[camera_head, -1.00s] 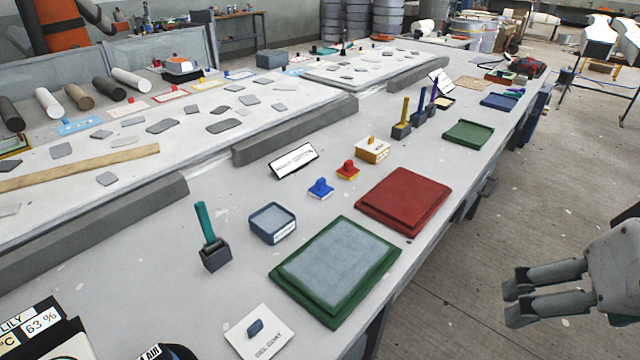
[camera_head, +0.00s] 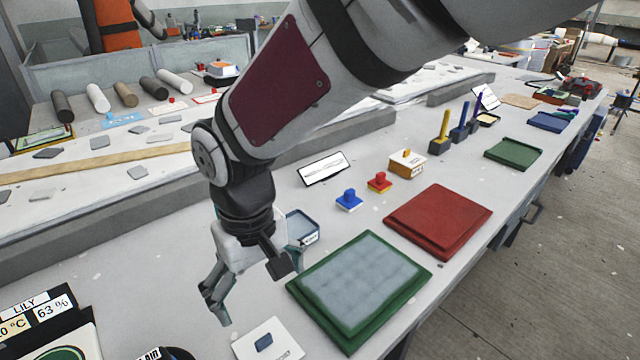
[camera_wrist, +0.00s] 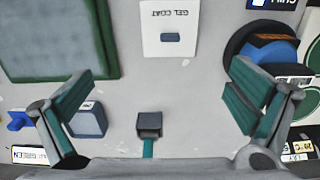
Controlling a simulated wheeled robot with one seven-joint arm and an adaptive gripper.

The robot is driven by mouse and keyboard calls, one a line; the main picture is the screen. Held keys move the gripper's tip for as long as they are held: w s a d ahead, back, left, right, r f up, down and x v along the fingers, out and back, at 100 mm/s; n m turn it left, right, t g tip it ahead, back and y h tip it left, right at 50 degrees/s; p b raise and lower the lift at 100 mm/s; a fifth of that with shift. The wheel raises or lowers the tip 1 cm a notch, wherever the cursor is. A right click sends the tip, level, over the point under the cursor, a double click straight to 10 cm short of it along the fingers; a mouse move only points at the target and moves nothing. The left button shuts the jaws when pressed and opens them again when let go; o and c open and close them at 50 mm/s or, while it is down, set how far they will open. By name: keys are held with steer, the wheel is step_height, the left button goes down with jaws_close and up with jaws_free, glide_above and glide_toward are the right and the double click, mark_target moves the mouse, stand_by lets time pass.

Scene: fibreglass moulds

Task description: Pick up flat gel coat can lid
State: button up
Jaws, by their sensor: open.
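The gel coat can lid (camera_head: 281,333) is a flat white square with a small dark blue knob, lying on the bench near the bottom of the head view. In the wrist view it shows at top centre (camera_wrist: 172,46), labelled GEL COAT upside down. My gripper (camera_head: 218,298) hangs above the bench, up and left of the lid in the head view. In the wrist view its teal-padded fingers (camera_wrist: 160,95) are spread wide with nothing held. The lid lies beyond the fingertips, apart from them.
A teal-handled dark block (camera_wrist: 150,122) stands between my fingers in the wrist view. A green-rimmed mould (camera_head: 420,277) lies right of the lid, with a red mould (camera_head: 440,220) beyond. A dark round object with blue (camera_wrist: 268,50) sits beside the lid. Bare bench surrounds the lid.

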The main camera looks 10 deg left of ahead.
mark_target(263, 338)
steer(key=f, duration=0.3)
steer(key=a+f, duration=0.1)
steer(key=f, duration=0.5)
steer(key=shift+s+a+b, duration=0.15)
steer(key=shift+s+b, duration=0.15)
steer(key=shift+b, duration=0.1)
steer(key=shift+s+a+f, duration=0.1)
steer(key=shift+a+f, duration=0.05)
steer(key=shift+f, duration=2.6)
steer(key=c, duration=1.8)
steer(key=shift+s+f, duration=0.1)
